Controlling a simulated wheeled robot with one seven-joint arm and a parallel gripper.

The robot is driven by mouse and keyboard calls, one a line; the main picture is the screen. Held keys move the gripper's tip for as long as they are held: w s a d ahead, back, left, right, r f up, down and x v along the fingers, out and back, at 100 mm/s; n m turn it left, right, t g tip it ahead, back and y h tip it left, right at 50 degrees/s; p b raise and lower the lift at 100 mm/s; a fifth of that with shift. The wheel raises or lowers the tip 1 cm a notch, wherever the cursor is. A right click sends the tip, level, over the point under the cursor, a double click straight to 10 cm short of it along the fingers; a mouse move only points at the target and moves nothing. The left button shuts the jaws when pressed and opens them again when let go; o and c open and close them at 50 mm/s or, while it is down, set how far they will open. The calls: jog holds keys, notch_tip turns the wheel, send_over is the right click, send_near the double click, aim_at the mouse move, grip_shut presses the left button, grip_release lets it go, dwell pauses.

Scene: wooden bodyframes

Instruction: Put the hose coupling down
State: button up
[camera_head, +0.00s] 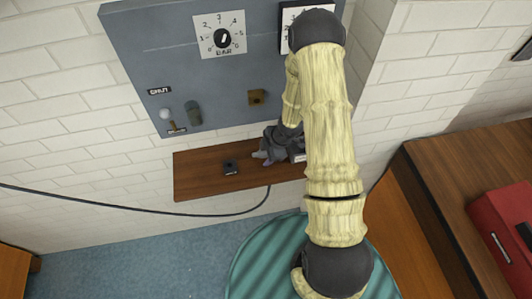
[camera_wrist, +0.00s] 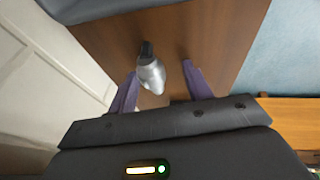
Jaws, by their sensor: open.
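In the wrist view a silver-grey rounded piece, seemingly the hose coupling (camera_wrist: 151,76), lies between my two purple fingers over the brown wooden shelf (camera_wrist: 205,38). A small black part (camera_wrist: 147,48) shows at its far end. My gripper (camera_wrist: 158,69) is open, with a visible gap between the piece and the right finger; contact with the left finger is unclear. In the head view my gripper (camera_head: 262,157) is low over the shelf (camera_head: 205,184). The coupling cannot be made out there; my arm and gripper cover part of the shelf.
A small black fitting (camera_head: 230,168) sits on the shelf. Above is a grey panel (camera_head: 150,60) with a BAR dial (camera_head: 222,38) and levers. A black hose (camera_head: 150,210) hangs below the shelf. A green ribbed round thing (camera_head: 255,262) and a red case (camera_head: 505,235) stand nearby.

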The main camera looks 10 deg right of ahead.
jog(key=shift+r, duration=0.3)
jog(key=p+v, duration=0.5)
jog(key=v, duration=0.6)
jog(key=shift+s+d+r, duration=0.15)
jog(key=shift+r, duration=0.15)
